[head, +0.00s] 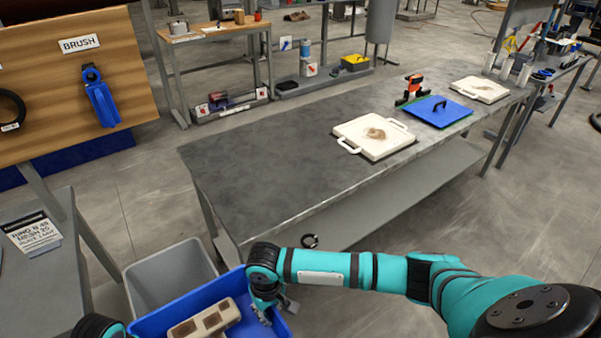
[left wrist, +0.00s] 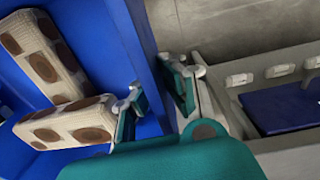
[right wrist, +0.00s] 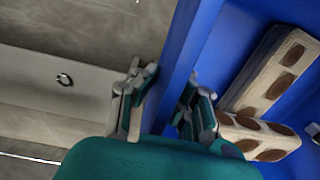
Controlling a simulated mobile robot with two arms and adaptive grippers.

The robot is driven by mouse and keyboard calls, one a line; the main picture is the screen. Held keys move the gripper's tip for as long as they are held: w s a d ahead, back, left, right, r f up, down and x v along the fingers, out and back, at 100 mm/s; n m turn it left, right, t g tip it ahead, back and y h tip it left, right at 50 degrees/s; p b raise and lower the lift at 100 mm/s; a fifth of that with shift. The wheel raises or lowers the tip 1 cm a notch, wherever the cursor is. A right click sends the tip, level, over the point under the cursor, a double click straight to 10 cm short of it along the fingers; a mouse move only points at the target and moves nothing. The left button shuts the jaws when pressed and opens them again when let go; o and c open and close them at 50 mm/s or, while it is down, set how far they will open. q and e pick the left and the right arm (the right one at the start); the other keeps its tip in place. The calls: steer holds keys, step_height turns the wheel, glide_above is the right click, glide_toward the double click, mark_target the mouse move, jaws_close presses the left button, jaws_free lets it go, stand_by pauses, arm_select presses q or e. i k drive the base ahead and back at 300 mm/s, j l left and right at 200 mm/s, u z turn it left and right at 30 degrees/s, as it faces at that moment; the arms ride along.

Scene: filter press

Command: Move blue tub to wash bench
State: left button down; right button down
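The blue tub (head: 160,325) is low at the front, beside a grey bin. It holds beige blocks (head: 205,320) with brown round patches. My right gripper (head: 268,305) is at the tub's right wall; in the right wrist view its fingers (right wrist: 164,105) sit close on both sides of the blue wall (right wrist: 183,50). In the left wrist view my left gripper (left wrist: 158,95) has its fingers close on both sides of the opposite wall (left wrist: 138,35). Both look shut on the tub. In the head view the left gripper is out of frame. No bench in view is labelled as the wash bench.
The grey bin (head: 165,280) touches or nearly touches the tub. A long grey bench (head: 270,165) stands ahead, carrying white plates (head: 350,132) and a blue plate (head: 436,113); its near left part is bare. A brush board (head: 50,100) and a side table (head: 50,280) stand left.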

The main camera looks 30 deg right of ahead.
mark_target(274, 180)
steer(key=l, duration=1.8)
steer(key=k, duration=0.05)
